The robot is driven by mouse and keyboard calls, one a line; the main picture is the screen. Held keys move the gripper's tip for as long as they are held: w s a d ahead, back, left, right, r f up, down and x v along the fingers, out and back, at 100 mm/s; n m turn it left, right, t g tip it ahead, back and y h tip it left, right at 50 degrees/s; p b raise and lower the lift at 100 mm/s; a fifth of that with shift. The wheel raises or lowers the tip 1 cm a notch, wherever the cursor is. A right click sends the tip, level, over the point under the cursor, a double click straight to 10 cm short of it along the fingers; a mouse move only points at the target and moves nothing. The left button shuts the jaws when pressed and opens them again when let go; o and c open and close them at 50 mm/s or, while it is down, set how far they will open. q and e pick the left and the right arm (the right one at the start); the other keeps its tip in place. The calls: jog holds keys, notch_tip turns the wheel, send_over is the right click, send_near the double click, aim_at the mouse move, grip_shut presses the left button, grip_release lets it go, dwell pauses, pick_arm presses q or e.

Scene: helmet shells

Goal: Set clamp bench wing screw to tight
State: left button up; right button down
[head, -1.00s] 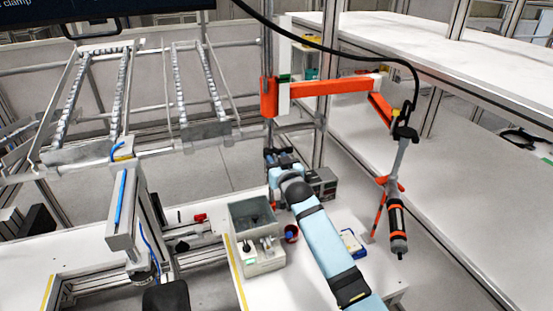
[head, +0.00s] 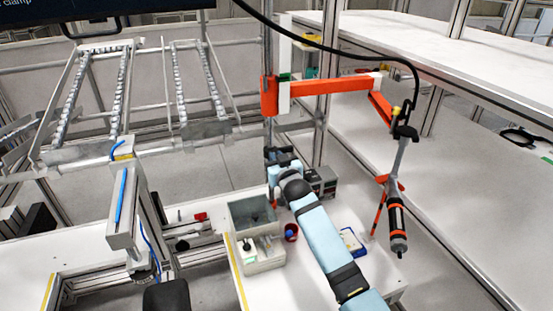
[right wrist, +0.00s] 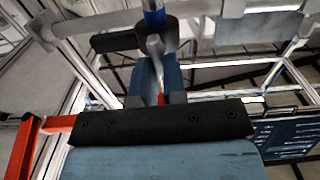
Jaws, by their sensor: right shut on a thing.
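My right arm reaches from the bottom of the head view to the back of the white bench. Its gripper (head: 281,156) is there beside the upright post, small and partly hidden by my wrist. In the right wrist view the two blue fingers (right wrist: 157,82) are closed around a slim grey metal piece (right wrist: 155,46), which appears to be the wing screw. The piece runs up between the fingers to a dark rounded part with a blue section (right wrist: 153,14) above it. The clamp body cannot be told apart clearly. My left gripper does not show.
A grey box (head: 318,182) stands right of my wrist. An orange arm (head: 330,88) carries a hanging screwdriver (head: 397,225) at the right.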

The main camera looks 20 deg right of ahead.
jog(key=shift+a+f+n+p, duration=0.1)
jog(key=shift+a+f+n, duration=0.1)
jog(key=shift+n, duration=2.7)
jog(key=shift+a+f+n+p, duration=0.15)
jog(key=shift+n, duration=2.75)
jog(key=shift+a+f+n+p, duration=0.1)
jog(key=shift+a+f+n, duration=0.1)
jog(key=shift+n, duration=2.7)
jog(key=c, duration=1.2)
grip_release()
jog(key=shift+s+f, duration=0.1)
jog(key=shift+s, duration=0.05)
